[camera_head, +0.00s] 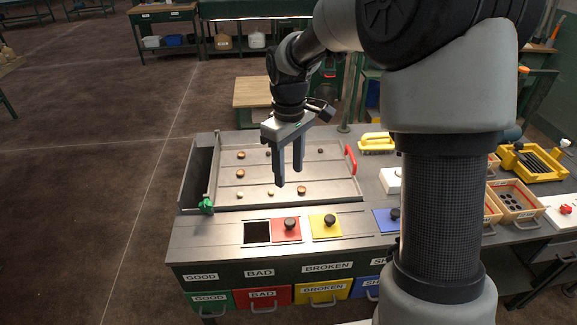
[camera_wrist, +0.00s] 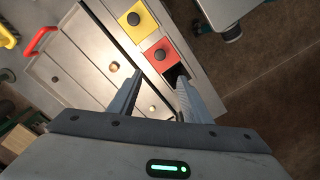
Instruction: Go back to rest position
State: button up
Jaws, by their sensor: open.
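My gripper (camera_head: 288,180) hangs above the sorting tray (camera_head: 225,203) with its fingers pointing down, apart and empty. In the wrist view my gripper (camera_wrist: 157,88) shows two spread fingers with nothing between them. The tray holds several small brown and pale round pieces, one of them a pale piece (camera_head: 270,192) near its front. A red lid (camera_head: 287,228) and a yellow lid (camera_head: 325,225), each with a black knob, lie on the front strip beside a dark open square hole (camera_head: 257,231).
A blue lid (camera_head: 386,220) lies further right. A red handle (camera_head: 351,160) and a green knob (camera_head: 206,205) sit at the tray's sides. Labelled drawers, including a red one (camera_head: 263,296), line the bench front. Wooden boxes (camera_head: 514,200) stand at right. Floor at left is clear.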

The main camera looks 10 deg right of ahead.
jog(key=s+d+r+m+t, duration=0.2)
jog(key=s+r, duration=0.5)
jog(key=s, duration=0.4)
jog(key=s+d+r+m+t, duration=0.3)
jog(key=s+r+m, duration=0.3)
jog(key=s, duration=0.5)
jog(key=shift+s+d+r+m+t+p, duration=0.3)
jog(key=shift+s+d+r+p, duration=0.15)
jog(key=shift+d, duration=0.1)
